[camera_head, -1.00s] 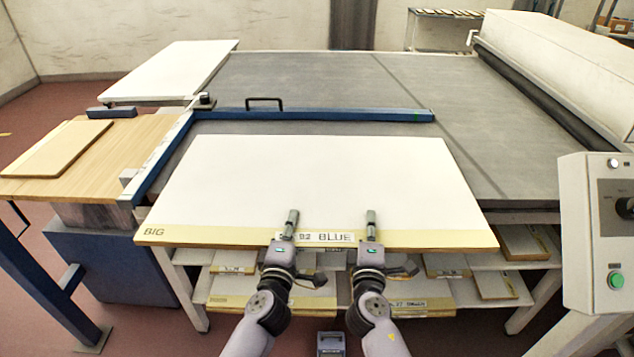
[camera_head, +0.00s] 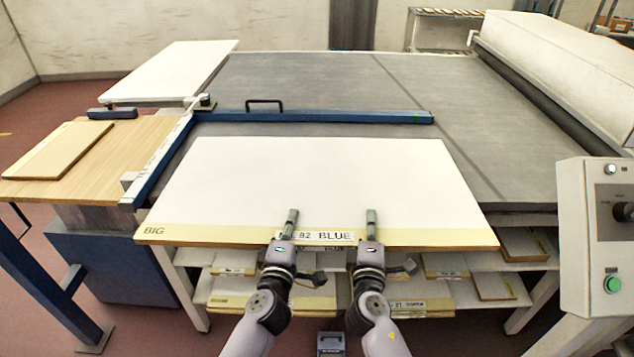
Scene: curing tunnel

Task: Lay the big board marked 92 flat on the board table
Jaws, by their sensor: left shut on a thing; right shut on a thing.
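The big board (camera_head: 320,180) is white with a yellowish front strip marked BIG and a label reading 92 BLUE. It lies about level over the front part of the grey table (camera_head: 300,75); I cannot tell whether its underside touches the table. Its front edge juts out over the shelves below. My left gripper (camera_head: 286,228) is shut on the board's front edge, left of the label's middle. My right gripper (camera_head: 370,228) is shut on the same edge, at the label's right end. The lower fingers are hidden beneath the board.
A blue bar with a handle (camera_head: 310,117) crosses the table just behind the board. A wooden side table (camera_head: 150,150) stands at left, with a small board (camera_head: 58,150) on it. Shelves below hold several boards (camera_head: 445,265). A control box (camera_head: 600,240) stands at right.

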